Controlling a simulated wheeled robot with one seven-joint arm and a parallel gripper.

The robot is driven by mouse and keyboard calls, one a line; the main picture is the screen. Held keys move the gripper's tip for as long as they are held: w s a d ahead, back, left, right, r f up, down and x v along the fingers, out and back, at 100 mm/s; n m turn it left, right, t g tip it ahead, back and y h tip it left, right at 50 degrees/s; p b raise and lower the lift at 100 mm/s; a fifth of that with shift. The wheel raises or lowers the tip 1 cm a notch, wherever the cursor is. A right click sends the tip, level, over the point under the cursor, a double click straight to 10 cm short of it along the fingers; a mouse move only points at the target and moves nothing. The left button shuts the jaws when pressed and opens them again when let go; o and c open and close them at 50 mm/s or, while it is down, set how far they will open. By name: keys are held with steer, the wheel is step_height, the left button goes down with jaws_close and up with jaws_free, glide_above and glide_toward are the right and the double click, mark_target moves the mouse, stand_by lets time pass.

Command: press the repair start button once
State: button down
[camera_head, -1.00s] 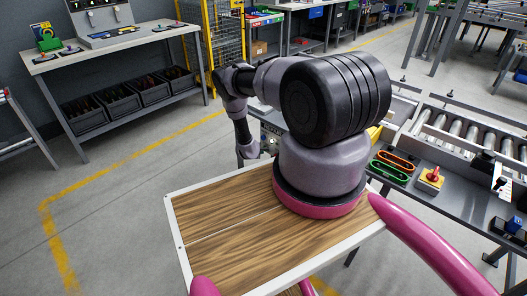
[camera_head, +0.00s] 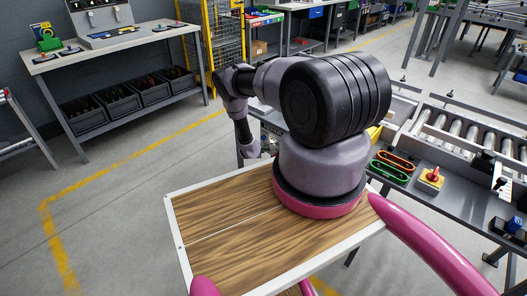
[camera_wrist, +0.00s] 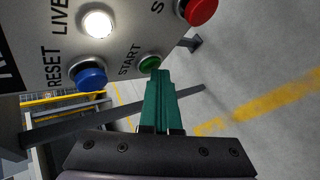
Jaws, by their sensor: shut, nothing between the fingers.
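A green button (camera_wrist: 150,63) labelled START sits on a light grey control panel (camera_wrist: 125,35) in the wrist view. My gripper (camera_wrist: 154,74) is shut, and its green fingers reach up to the lower edge of the green button. The fingertips overlap the button's edge in the picture; I cannot tell whether they touch it. In the head view my arm hides most of the panel (camera_head: 268,138), and the fingertips cannot be made out there.
A blue RESET button (camera_wrist: 88,76) is left of the green one. A lit white LIVE lamp (camera_wrist: 97,24) and a red button (camera_wrist: 200,10) are also close. A roller conveyor (camera_head: 465,128) stands at the right. Open floor (camera_head: 120,185) lies at the left.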

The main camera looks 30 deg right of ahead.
steer(key=shift+s+a, duration=0.2)
steer(key=shift+a, duration=0.3)
steer(key=shift+s+a, duration=0.15)
steer(key=shift+a, duration=0.35)
steer(key=shift+a, duration=0.1)
steer(key=shift+s+a, duration=0.3)
steer(key=shift+a, duration=0.45)
steer(key=shift+s+a, duration=0.25)
steer(key=shift+a, duration=0.5)
steer(key=shift+s+a, duration=0.3)
steer(key=shift+a, duration=0.45)
